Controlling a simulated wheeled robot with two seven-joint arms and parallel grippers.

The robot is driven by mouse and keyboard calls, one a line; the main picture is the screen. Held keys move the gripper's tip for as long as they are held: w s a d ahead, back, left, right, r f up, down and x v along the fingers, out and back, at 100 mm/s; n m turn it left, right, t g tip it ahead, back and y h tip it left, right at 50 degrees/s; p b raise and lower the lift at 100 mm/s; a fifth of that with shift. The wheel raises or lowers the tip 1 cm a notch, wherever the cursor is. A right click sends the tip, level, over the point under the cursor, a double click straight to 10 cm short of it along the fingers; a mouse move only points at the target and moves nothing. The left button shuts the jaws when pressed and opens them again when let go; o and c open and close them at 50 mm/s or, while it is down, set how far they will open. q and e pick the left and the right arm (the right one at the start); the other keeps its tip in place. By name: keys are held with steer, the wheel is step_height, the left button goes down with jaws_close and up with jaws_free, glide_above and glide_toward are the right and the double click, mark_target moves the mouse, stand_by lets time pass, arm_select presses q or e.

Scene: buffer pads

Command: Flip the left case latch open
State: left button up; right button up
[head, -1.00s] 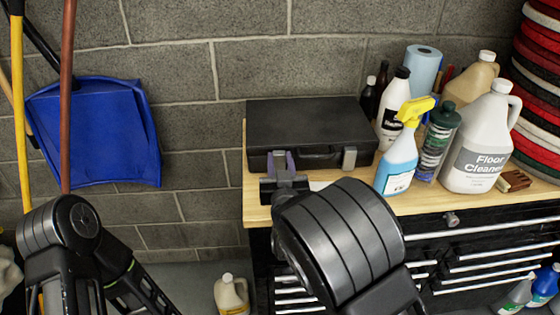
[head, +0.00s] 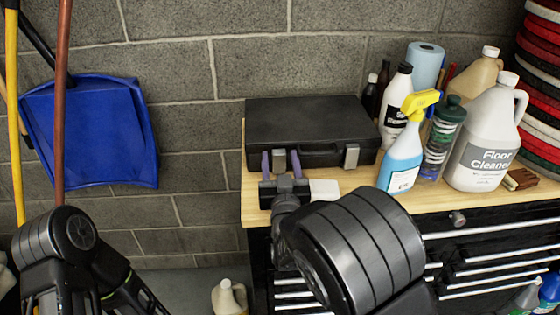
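A closed black case (head: 312,120) lies on the wooden bench top, its front with the handle facing me. Its left latch (head: 280,159) is a small grey tab on the front face. The right latch (head: 351,156) is a similar grey tab, hanging down. My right gripper (head: 281,163) is at the case front, open, with one purple finger on each side of the left latch. I cannot tell whether the fingers touch the latch or the case. My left arm shows at the lower left; its gripper is out of the picture.
A blue spray bottle (head: 404,150), a dark green bottle (head: 441,138) and a floor cleaner jug (head: 487,140) stand right of the case. A white card (head: 324,190) lies before it. The bench (head: 250,198) ends just left of the case.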

steer(key=shift+s, duration=0.15)
steer(key=s, duration=0.2)
steer(key=s+b, duration=0.1)
steer(key=s, duration=0.1)
steer(key=s+f, duration=0.1)
steer(key=s, duration=0.1)
steer(key=shift+s, duration=0.75)
steer(key=shift+c, duration=0.4)
